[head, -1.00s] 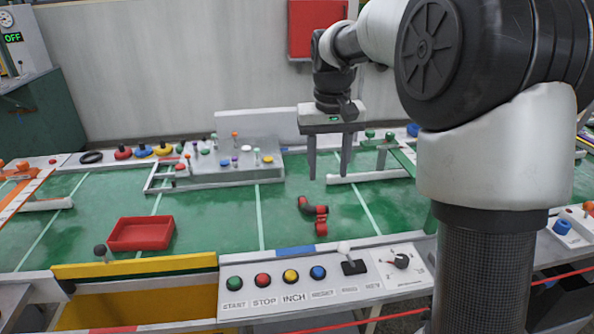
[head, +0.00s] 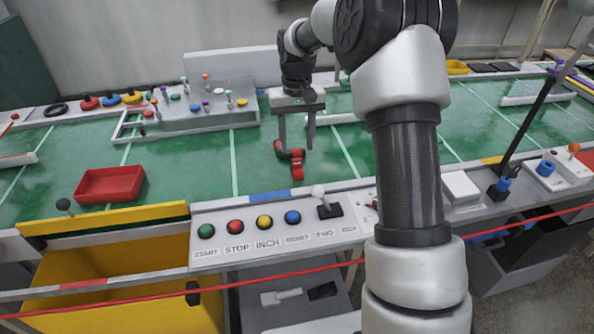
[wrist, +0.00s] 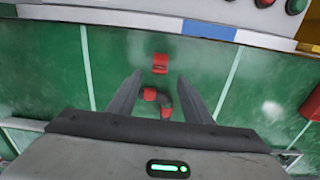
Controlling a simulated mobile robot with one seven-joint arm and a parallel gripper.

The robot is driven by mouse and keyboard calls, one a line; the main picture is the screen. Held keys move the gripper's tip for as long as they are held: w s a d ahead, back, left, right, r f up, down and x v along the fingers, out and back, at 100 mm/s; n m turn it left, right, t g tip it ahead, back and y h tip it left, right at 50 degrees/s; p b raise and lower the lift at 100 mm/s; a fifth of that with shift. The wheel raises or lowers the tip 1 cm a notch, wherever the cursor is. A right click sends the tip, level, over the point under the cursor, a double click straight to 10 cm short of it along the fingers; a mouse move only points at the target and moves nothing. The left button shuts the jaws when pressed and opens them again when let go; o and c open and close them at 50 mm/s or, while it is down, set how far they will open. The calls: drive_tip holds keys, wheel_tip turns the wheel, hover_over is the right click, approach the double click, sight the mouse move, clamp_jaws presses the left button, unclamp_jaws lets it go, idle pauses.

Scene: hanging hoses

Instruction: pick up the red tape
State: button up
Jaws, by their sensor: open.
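A small red piece (head: 297,170), which looks like the red tape, lies on the green table in the head view. It also shows in the wrist view (wrist: 160,63), just beyond the fingertips and roughly centred between them. A red and black elbow-shaped piece (head: 291,153) lies beside it; in the wrist view this elbow (wrist: 166,102) is between the fingers. My gripper (head: 296,147) points down above these pieces, open and empty. Its two fingers also show in the wrist view (wrist: 160,78). Their exact height above the table is hard to tell.
A red tray (head: 110,198) stands to the left on the table. A button panel (head: 270,245) with a lever (head: 320,193) runs along the front edge. A grey rack (head: 200,125) with coloured knobs stands behind. The green surface around the pieces is mostly clear.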

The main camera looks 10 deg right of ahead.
sight(297, 159)
wheel_tip(297, 159, down, 7)
drive_tip(key=shift+r+b, duration=0.15)
drive_tip(key=shift+b, duration=0.95)
drive_tip(key=c, duration=1.1)
